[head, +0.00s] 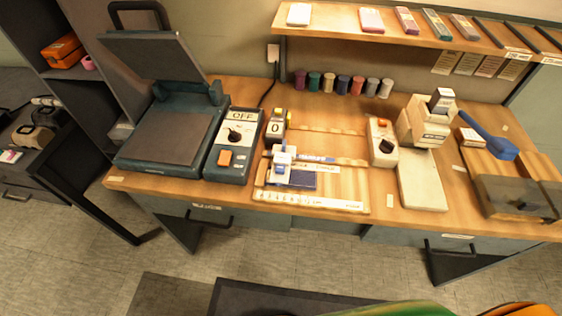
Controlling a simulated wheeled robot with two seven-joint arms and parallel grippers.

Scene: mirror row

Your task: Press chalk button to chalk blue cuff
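A dark blue flat piece (303,181), which looks like the blue cuff, lies on a wooden measuring board (335,189) near the table's front edge. A small white block with a blue top (282,160) stands at the cuff's left end and partly covers it. No chalk mark can be made out on the cuff at this size. Neither of my grippers is in view.
An open press (160,140) stands left, beside a control box (232,145) reading OFF. A counter (276,127) shows 0. A cream box with a black knob (383,142) stands right of the board. Spools (343,84) line the back under a shelf (335,19).

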